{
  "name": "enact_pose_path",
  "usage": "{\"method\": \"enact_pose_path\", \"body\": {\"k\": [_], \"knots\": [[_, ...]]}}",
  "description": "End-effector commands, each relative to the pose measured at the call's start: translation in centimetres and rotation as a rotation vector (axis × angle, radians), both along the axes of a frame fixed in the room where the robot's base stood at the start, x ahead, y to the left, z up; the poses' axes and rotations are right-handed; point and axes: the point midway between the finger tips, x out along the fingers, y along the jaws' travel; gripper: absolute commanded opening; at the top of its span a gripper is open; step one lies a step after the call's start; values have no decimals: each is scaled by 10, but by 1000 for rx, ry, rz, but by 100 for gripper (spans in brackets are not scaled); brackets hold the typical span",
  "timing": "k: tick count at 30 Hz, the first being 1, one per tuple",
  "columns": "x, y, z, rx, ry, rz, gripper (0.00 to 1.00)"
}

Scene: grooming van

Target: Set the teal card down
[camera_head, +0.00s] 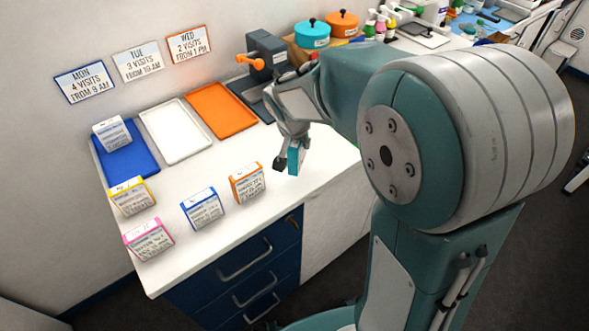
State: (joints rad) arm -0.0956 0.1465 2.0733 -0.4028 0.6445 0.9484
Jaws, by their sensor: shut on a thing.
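My gripper (286,165) is shut on the teal card (295,157) and holds it over the white counter, near its front edge. Only a narrow part of the card shows; the rest is hidden by the fingers. The blue tray (138,171) at the left holds one white-topped card (112,134) at its back. The white tray (190,148) and the orange tray (222,110) are empty. Wall signs for MON (84,82), TUE (138,62) and WED (188,44) hang behind the trays.
A yellow card (131,197), a pink card (148,240), a blue card (202,209) and an orange card (247,183) stand on the counter in front of the trays.

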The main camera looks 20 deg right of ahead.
Motion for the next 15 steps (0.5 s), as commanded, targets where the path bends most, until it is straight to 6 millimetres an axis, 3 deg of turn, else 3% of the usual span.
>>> {"method": "enact_pose_path", "body": {"k": [6, 15], "knots": [[-28, 34, 25, 1, -5, -176, 0], [-78, 69, 66, 3, -4, -492, 0]]}}
